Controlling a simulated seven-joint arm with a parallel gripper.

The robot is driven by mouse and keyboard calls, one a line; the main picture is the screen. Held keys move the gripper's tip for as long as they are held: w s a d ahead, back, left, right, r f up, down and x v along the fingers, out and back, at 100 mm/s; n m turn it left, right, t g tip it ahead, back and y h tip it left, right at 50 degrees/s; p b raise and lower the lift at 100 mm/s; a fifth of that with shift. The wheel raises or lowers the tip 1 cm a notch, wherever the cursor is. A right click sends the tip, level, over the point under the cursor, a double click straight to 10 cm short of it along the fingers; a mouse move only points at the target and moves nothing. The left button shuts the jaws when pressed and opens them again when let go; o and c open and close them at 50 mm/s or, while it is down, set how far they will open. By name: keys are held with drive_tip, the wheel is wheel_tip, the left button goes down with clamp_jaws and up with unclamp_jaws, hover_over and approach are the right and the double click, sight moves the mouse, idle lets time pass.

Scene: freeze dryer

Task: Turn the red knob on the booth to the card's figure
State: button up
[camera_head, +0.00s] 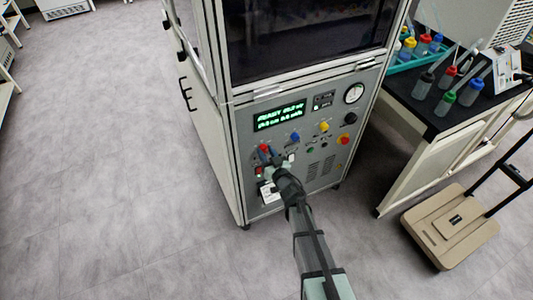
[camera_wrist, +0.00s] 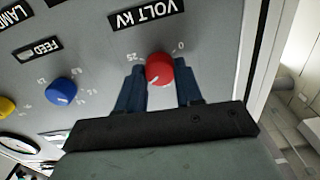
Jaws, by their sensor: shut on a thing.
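The red knob (camera_wrist: 159,69) is on the booth's grey front panel (camera_wrist: 100,40) under the label VOLT kV (camera_wrist: 146,13). My gripper (camera_wrist: 160,73) has its two blue fingers on either side of the knob, shut on it. Scale figures ring the knob; a 0 shows at upper right, others are partly hidden. In the head view the red knob (camera_head: 264,148) is at the panel's left, with my gripper (camera_head: 269,156) at it. A white card-like piece (camera_head: 269,193) is low on the booth (camera_head: 300,140), partly behind my arm; its figure is unreadable.
A blue knob (camera_head: 295,137), yellow knob (camera_head: 325,126) and black knob (camera_head: 350,118) sit to the right. A lit green display (camera_head: 280,115) is above. A bench with bottles (camera_head: 446,103) and a tan platform cart (camera_head: 450,228) stand right. Floor at left is clear.

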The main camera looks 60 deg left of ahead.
drive_tip(key=o, duration=1)
drive_tip(key=shift+o, duration=0.2)
drive_tip(key=shift+d, duration=0.15)
drive_tip(key=d, duration=1.3)
drive_tip(key=shift+d, duration=0.3)
